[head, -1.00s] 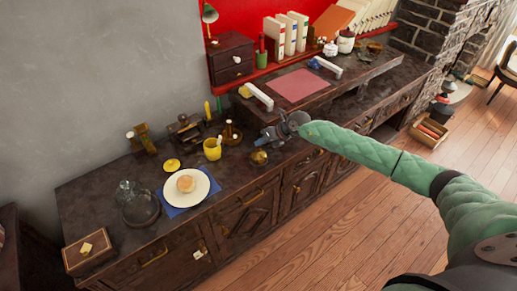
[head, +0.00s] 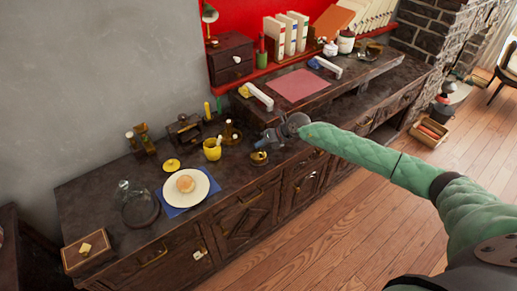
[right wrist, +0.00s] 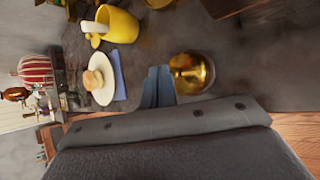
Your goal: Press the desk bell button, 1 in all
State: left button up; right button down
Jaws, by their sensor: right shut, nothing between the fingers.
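The brass desk bell (head: 259,158) sits on the dark wooden sideboard near its front edge. My right gripper (head: 263,145) is shut and empty. In the head view its fingertips are just above the bell and overlap its top edge. In the right wrist view the shut fingers (right wrist: 158,87) are right beside the shiny bell (right wrist: 192,72) in the picture. I cannot tell whether they touch it. The bell's button is not clear in either view. My left gripper is not in view.
A yellow mug (head: 212,149) and a brown bottle (head: 231,134) stand left of the bell. A white plate (head: 202,190) with a bun on a blue napkin and a glass dome (head: 136,203) are farther left. A raised shelf (head: 345,82) is at the right.

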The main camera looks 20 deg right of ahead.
jog(key=shift+f, duration=0.45)
dwell(0.4)
jog(key=shift+r, duration=0.15)
jog(key=shift+r+p, duration=0.4)
jog(key=shift+r, duration=0.55)
jog(key=shift+r, duration=0.1)
notch_tip(320, 180, up, 5)
jog(key=p, duration=0.3)
dwell(0.3)
dwell(0.6)
